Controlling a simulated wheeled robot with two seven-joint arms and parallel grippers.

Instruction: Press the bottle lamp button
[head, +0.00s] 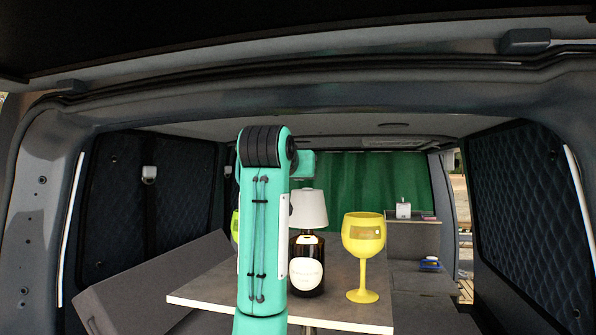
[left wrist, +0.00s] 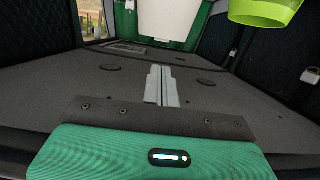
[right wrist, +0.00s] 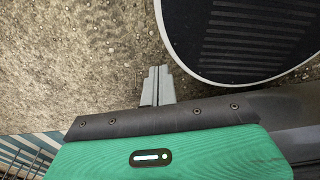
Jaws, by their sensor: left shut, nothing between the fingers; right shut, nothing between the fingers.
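The bottle lamp has a white shade (head: 308,210) on a dark bottle with a pale label (head: 306,268). It stands upright on the table, partly hidden by my arm in the head view. No button can be made out on it. In the left wrist view, which looks upside down, the white lampshade (left wrist: 168,18) shows at the top, beyond my left gripper (left wrist: 161,72). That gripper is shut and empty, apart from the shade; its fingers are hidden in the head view. My right gripper (right wrist: 158,72) is shut and empty above gravel ground, away from the lamp.
A yellow goblet (head: 363,240) stands right of the lamp on the grey table (head: 345,309). A lime vessel (head: 235,226) is mostly hidden left of it; a lime rim shows in the left wrist view (left wrist: 265,12). Van walls and roof enclose the table.

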